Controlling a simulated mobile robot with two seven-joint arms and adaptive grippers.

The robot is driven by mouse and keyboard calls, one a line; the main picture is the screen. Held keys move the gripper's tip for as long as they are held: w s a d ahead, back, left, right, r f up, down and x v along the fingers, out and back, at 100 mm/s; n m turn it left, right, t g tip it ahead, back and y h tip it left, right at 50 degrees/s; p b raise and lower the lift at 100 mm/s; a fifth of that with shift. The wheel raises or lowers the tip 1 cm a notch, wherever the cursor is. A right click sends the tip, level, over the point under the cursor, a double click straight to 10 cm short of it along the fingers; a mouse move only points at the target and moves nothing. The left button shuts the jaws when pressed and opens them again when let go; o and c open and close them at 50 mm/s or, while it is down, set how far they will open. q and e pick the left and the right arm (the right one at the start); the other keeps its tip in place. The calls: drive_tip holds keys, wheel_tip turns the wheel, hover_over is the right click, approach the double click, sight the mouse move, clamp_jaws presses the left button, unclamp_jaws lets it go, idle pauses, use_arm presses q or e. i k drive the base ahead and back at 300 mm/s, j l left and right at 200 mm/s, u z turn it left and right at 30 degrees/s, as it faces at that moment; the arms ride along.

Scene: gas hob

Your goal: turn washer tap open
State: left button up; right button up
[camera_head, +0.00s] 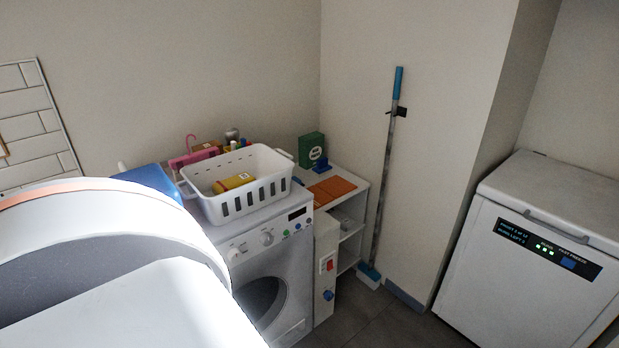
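The white washer (262,262) stands at the middle bottom, with dials on its front panel and a dark round door. A narrow pale panel (326,250) stands right of it. This panel carries a red switch-like part (329,265) and a small blue knob-like part (327,295) lower down. I cannot tell whether the blue part is the washer tap or how it is turned. No other tap is clearly visible. A large white rounded part, likely mine, fills the lower left and hides part of the washer's left side. Neither gripper is in view.
A white basket (240,203) with a yellow item sits on the washer. A shelf (352,215) stands to its right, with a green box (311,150) on top. A broom (386,180) leans on the wall. A white chest freezer (530,290) stands right. Floor before the broom is clear.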

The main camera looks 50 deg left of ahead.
sight(329, 296)
drive_tip(key=i+u, duration=0.1)
drive_tip(key=i, duration=0.6)
drive_tip(key=i+l, duration=0.15)
drive_tip(key=i, duration=0.55)
drive_tip(key=i+u, duration=0.15)
drive_tip(key=u, duration=2.25)
drive_tip(key=i+l+z, duration=0.25)
drive_tip(key=l, duration=0.25)
drive_tip(key=i+l+z, duration=0.3)
drive_tip(key=i+l, duration=0.1)
drive_tip(key=l, duration=0.05)
